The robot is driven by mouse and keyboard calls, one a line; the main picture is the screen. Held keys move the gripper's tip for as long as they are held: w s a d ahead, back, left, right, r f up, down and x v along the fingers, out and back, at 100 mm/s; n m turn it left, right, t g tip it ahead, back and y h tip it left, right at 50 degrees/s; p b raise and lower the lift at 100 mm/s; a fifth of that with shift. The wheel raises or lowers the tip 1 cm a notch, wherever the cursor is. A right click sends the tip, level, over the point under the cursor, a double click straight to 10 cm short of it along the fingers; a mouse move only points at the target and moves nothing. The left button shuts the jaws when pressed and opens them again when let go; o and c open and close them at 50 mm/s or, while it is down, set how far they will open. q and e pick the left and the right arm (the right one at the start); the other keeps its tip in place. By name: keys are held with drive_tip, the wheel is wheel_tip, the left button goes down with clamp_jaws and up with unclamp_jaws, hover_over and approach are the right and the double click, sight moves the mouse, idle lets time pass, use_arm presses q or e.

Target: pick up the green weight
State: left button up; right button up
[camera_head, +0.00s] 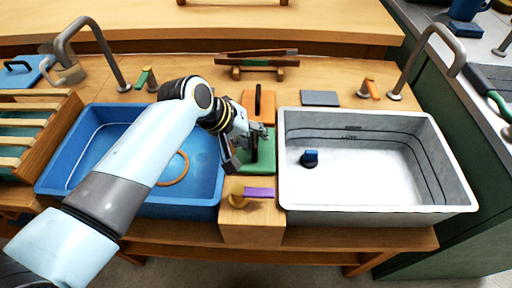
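The green weight (267,161) is a flat green block with a dark upright handle. It sits on the wooden strip between the blue basin and the grey basin. My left gripper (247,149) is over its left side, with its fingers spread near the handle. The gripper looks open, and it hides part of the block. I cannot tell whether a finger touches the handle. My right gripper is not in view.
An orange weight (265,107) with a dark handle stands just behind. The blue basin (206,206) holds a tan ring (184,168). The grey basin (300,196) holds a small blue plug (310,157). A purple-handled piece (259,193) lies in front. A faucet (445,45) rises at right.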

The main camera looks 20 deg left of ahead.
use_arm(q)
drive_tip(key=shift+w+d+f, duration=0.1)
drive_tip(key=shift+f, duration=0.1)
clamp_jaws()
drive_tip(key=shift+r, duration=0.1)
